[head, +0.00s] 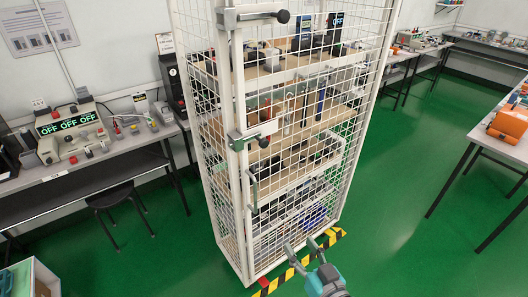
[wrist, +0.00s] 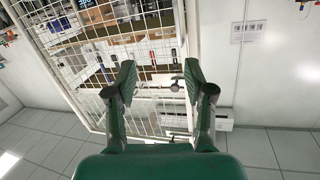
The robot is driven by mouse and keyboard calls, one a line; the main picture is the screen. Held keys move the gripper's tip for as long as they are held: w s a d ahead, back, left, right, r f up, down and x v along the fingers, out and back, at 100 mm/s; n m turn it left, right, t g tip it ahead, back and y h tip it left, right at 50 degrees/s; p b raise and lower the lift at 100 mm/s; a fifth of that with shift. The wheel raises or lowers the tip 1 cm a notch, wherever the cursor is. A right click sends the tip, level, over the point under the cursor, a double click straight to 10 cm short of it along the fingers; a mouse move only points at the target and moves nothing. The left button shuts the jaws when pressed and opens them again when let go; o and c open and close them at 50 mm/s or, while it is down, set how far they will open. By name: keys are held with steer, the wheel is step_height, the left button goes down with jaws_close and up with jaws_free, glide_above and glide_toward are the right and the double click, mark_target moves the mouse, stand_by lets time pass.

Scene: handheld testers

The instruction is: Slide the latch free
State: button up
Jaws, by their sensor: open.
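A tall white wire-mesh cage (head: 205,150) stands mid-floor in the head view, its mesh door (head: 310,150) apparently shut. An upper slide latch (head: 250,13) with a dark round knob sits on the corner post near the top. A lower slide latch (head: 250,134) with a similar knob sits midway down. A bar handle (head: 253,190) is below it. My gripper (head: 303,247) is open and empty, low in front of the cage, apart from both latches.
Shelves inside the cage hold tools and devices. A bench (head: 60,175) with testers and a black stool (head: 115,198) stand left; another bench (head: 490,150) with an orange case is right. Striped floor tape (head: 330,238) edges the cage base. Green floor right of the cage is clear.

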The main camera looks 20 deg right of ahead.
steer(key=w+r+n+y, duration=0.2)
steer(key=w+r, duration=0.7)
steer(key=n+y, duration=0.2)
glide_toward(265, 144)
steer(key=shift+t, duration=0.3)
steer(key=x, duration=1)
steer(key=shift+w+a+f, duration=0.1)
steer(key=shift+w+f, duration=0.15)
steer(key=shift+w, duration=0.1)
jaws_close()
